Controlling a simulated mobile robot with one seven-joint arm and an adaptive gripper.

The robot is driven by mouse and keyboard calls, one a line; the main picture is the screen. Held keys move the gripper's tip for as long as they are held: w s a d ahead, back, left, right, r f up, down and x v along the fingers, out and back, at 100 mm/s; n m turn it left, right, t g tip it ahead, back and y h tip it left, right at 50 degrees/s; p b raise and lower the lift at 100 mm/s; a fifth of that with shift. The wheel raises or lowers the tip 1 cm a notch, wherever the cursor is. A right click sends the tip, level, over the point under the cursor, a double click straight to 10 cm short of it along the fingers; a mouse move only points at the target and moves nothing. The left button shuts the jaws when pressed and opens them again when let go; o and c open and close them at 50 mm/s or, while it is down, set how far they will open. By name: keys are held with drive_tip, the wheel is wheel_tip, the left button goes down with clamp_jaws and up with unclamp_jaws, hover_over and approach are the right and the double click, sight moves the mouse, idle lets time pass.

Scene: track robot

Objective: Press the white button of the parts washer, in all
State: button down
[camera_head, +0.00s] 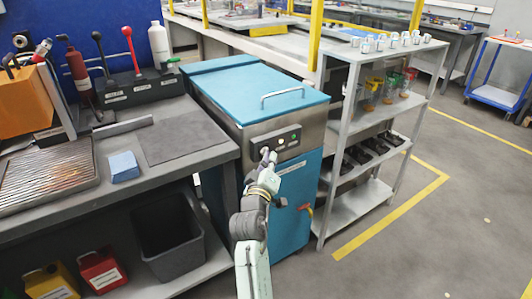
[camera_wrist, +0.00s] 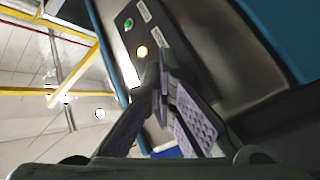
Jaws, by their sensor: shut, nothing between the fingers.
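The parts washer is a steel and blue cabinet with a blue lid (camera_head: 250,85) in the middle of the head view. Its dark control panel (camera_head: 290,148) is on the front, below the lid handle. A pale round button (camera_head: 281,141) shows there.
A workbench (camera_head: 190,155) with a grey bin (camera_head: 170,240) below stands close on the left. A grey shelf rack (camera_head: 345,125) with jars stands right of the washer. The floor (camera_head: 440,230) at the right is clear.

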drive_tip(key=shift+s+d+p, duration=0.35)
drive_tip(key=shift+s+d, duration=0.15)
drive_tip(key=shift+s, duration=0.15)
drive_tip(key=s+d+p, duration=0.1)
drive_tip(key=s, duration=0.1)
drive_tip(key=s+d+p, duration=0.1)
drive_tip(key=s+d, duration=0.1)
idle(0.4)
idle(0.5)
